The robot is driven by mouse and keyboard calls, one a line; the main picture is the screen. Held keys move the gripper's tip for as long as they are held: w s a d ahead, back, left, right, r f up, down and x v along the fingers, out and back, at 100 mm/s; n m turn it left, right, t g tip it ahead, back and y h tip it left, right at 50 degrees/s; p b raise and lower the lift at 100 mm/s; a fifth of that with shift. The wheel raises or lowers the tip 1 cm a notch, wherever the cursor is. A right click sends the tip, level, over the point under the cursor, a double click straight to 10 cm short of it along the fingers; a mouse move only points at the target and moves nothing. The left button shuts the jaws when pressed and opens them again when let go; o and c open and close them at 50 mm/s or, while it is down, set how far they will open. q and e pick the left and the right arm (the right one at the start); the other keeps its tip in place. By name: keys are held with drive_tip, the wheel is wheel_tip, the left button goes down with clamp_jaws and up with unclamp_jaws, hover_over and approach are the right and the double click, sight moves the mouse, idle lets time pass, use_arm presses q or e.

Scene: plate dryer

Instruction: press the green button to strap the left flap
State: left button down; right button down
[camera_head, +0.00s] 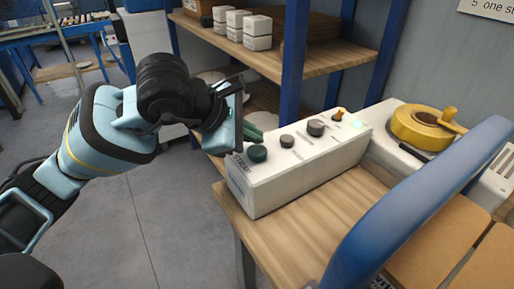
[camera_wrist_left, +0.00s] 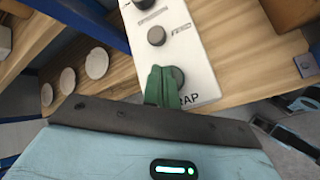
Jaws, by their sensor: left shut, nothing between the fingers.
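The white control box (camera_head: 300,165) stands on the wooden table. The dark green button (camera_head: 257,153) is on its top at the near left end, beside printed lettering. In the left wrist view the button (camera_wrist_left: 178,76) is partly hidden by the fingers, with "RAP" readable below it. My left gripper (camera_head: 252,132) has green fingers that are shut and empty. Its fingertips (camera_wrist_left: 160,72) appear right beside the button; I cannot tell whether they touch it. Brown cardboard flaps (camera_head: 435,240) lie at the lower right, partly hidden by a blue bar.
The thick blue bar (camera_head: 420,200) crosses the lower right. Other dark knobs (camera_head: 316,128) and an orange switch (camera_head: 338,114) sit along the box. A yellow round part (camera_head: 425,125) is behind it. Blue shelf posts (camera_head: 294,60) rise behind the left gripper.

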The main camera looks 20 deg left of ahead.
sight(252, 152)
use_arm(q)
drive_tip(key=shift+f, duration=0.4)
use_arm(e)
drive_tip(key=shift+s+f, duration=0.15)
drive_tip(key=shift+f, duration=0.15)
use_arm(q)
drive_tip(key=shift+f+b, duration=0.6)
use_arm(e)
drive_tip(key=shift+s+f, duration=0.1)
drive_tip(key=shift+f, duration=0.3)
use_arm(q)
drive_tip(key=shift+r, duration=0.2)
use_arm(e)
drive_tip(key=shift+r, duration=0.1)
use_arm(q)
drive_tip(key=shift+r+p, duration=0.6)
drive_tip(key=shift+r, duration=0.25)
use_arm(e)
drive_tip(key=shift+w+r, duration=0.25)
drive_tip(key=shift+r, duration=0.3)
